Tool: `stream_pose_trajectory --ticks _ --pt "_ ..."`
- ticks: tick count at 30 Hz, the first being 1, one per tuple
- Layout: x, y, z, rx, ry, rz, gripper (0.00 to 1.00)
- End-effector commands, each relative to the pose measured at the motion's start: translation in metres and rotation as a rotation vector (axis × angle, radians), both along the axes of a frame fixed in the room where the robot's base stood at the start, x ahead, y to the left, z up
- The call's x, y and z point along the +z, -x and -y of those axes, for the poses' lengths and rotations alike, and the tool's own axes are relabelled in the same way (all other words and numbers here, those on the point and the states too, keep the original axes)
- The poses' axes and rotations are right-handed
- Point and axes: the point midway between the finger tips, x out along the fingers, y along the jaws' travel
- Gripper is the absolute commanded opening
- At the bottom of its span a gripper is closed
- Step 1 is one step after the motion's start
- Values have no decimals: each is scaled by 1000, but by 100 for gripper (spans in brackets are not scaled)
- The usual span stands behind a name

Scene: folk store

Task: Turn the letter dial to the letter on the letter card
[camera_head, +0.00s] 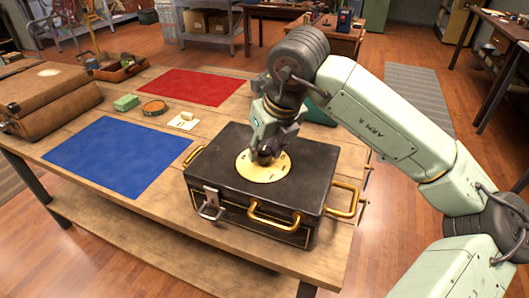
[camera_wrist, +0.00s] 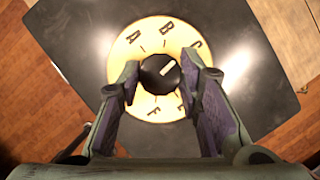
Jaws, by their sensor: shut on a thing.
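The letter dial is a round cream plate (camera_head: 251,177) on top of a black case (camera_head: 224,155). In the wrist view the dial plate (camera_wrist: 120,58) shows A, B, C and F; other letters are partly hidden by my fingers.
The case has brass handles (camera_head: 276,222) and a metal latch (camera_head: 210,203). A blue mat (camera_head: 115,155), a red mat (camera_head: 190,86), a green block (camera_head: 126,102), a round tin (camera_head: 155,108), a brown case (camera_head: 45,97) and a tool tray (camera_head: 121,71) are on the wooden table.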

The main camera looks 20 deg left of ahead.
Motion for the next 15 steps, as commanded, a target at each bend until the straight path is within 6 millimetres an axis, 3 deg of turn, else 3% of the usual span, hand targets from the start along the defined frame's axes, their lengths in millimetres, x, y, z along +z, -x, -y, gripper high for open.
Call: stream_pose_trajectory --ticks 15 --pt "-1 -3 1 420 -3 0 4"
